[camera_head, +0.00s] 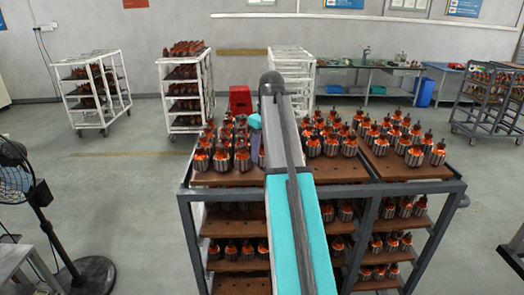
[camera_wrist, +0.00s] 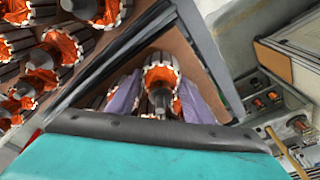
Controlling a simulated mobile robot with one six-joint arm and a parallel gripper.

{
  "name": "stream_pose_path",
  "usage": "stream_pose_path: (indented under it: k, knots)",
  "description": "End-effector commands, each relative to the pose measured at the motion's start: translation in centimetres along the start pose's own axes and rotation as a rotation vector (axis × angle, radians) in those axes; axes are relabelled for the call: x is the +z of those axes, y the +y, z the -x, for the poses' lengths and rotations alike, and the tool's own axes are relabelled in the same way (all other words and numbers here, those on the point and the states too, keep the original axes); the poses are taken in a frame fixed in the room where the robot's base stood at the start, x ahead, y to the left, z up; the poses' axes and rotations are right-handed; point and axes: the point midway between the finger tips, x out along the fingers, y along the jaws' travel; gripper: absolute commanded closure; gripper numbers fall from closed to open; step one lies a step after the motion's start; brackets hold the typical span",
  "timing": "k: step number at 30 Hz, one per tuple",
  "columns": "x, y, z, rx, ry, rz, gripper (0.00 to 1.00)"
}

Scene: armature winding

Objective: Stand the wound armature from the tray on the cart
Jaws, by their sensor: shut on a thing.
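My gripper (camera_wrist: 158,98) is shut on a wound armature (camera_wrist: 161,72), with one purple finger on each side of it in the wrist view. The armature has orange windings, a grey slotted body and a grey shaft end toward the camera. A brown board lies behind it. In the head view my gripper (camera_head: 260,157) is mostly hidden behind my arm, over the cart's top, and the held armature cannot be made out. The cart (camera_head: 412,187) has a dark grey frame and brown boards with many standing armatures. I cannot tell the tray apart in either view.
Standing armatures (camera_head: 222,158) crowd close left of my gripper, and more (camera_wrist: 60,50) show in the wrist view. The front strip of the cart's top board (camera_head: 340,170) is bare. A black fan (camera_head: 35,195) stands at left. White racks (camera_head: 92,90) and a green bench (camera_head: 375,67) are behind.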

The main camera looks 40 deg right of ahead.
Motion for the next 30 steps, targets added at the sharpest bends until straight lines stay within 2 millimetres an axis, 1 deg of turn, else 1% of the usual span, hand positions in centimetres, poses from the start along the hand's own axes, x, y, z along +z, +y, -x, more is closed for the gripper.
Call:
stream_pose_path:
  k: [30]
  knots:
    - [0.1,-0.1,-1.1,0.001,0.001,0.001,1.00]
